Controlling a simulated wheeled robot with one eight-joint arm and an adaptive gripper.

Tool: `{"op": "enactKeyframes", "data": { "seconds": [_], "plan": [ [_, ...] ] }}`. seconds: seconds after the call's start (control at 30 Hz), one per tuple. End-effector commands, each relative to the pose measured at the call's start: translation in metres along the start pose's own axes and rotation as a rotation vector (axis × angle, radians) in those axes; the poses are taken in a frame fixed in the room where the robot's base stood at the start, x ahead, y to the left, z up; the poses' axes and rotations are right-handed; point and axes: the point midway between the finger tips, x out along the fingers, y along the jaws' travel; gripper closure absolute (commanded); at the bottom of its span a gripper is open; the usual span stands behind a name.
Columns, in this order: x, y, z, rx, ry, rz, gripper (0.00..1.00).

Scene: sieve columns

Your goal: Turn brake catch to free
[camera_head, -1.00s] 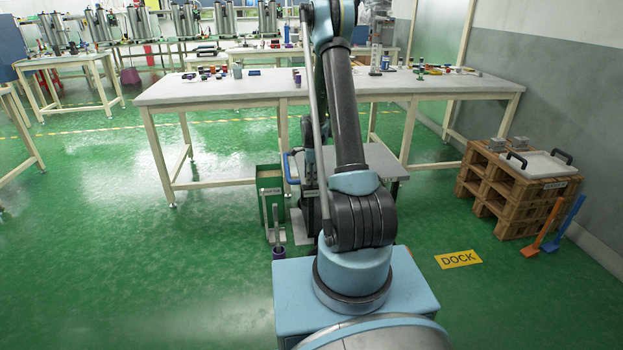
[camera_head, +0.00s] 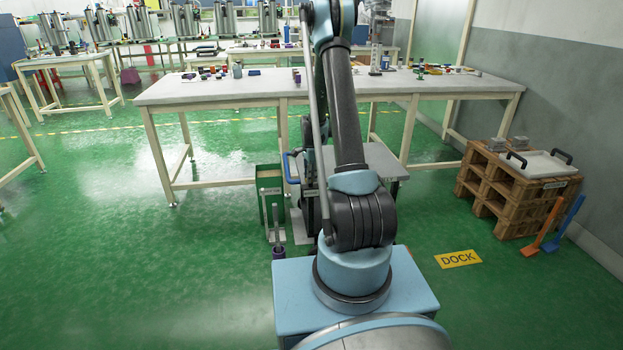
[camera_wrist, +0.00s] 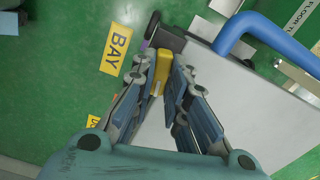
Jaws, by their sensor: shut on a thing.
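The yellow brake catch (camera_wrist: 161,66) sits at the corner of a grey platform cart in the wrist view. My gripper (camera_wrist: 166,78) is shut on the catch, with a finger on either side of it. The catch's lower end is partly hidden between the fingers. The cart's grey deck (camera_wrist: 235,95) lies right of the fingers, and its blue handle (camera_wrist: 238,26) rises at the upper right. In the head view the cart's deck (camera_head: 384,160) and blue handle (camera_head: 288,168) show behind my arm, which hides the catch and the gripper.
A yellow BAY floor sign (camera_wrist: 116,49) lies left of the fingers. A green bin (camera_head: 269,183) stands left of the cart. A long workbench (camera_head: 220,92) is behind it. Pallets (camera_head: 500,185) stand at the right, near a DOCK sign (camera_head: 458,259). Floor at the left is clear.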

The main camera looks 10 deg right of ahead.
Motion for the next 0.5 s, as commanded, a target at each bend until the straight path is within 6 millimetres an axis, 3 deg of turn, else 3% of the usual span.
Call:
{"op": "enactKeyframes", "data": {
  "seconds": [0.5],
  "plan": [
    [-0.0002,-0.0017,0.0016,-0.483,-0.002,-0.004,1.00]
  ]
}}
